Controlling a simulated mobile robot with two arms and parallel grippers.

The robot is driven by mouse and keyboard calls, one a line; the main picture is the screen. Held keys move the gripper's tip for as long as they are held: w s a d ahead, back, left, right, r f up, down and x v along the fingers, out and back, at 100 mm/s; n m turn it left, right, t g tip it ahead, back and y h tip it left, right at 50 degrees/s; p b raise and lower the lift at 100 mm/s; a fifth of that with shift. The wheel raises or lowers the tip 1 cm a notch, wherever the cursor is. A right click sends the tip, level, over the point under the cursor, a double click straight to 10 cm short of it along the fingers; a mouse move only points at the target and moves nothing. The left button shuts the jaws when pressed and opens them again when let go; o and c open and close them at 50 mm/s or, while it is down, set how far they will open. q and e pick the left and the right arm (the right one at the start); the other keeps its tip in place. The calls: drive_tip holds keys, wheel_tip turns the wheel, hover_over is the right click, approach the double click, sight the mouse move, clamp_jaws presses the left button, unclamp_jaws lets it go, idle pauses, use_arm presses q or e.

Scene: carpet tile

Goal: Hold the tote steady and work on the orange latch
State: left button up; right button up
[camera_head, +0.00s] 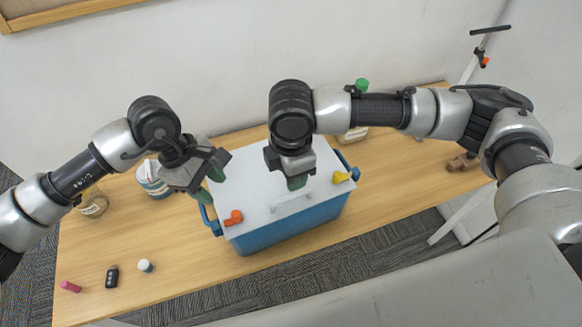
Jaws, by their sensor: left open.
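The tote (290,232) is a blue box with a flat white lid (256,167), standing on a wooden table. An orange latch (234,218) sits at the lid's front left corner and a yellow latch (341,177) at its front right. A pale handle (292,205) lies between them on the lid. My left gripper (211,184) is open and empty, above the lid's left edge and behind the orange latch, apart from it. My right gripper (297,183) points down over the middle of the lid. Its fingers overlap in this view, and whether they touch the lid is unclear.
A jar (93,204) and a blue-and-white tub (150,182) stand left of the tote. A pink item (70,286), a black item (112,276) and a small white-capped bottle (146,266) are at front left. Brown blocks (461,162) lie at right.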

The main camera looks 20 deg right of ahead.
sight(292, 195)
wheel_tip(292, 195, down, 10)
drive_tip(key=shift+r, duration=0.2)
clamp_jaws()
idle(0.4)
idle(1.1)
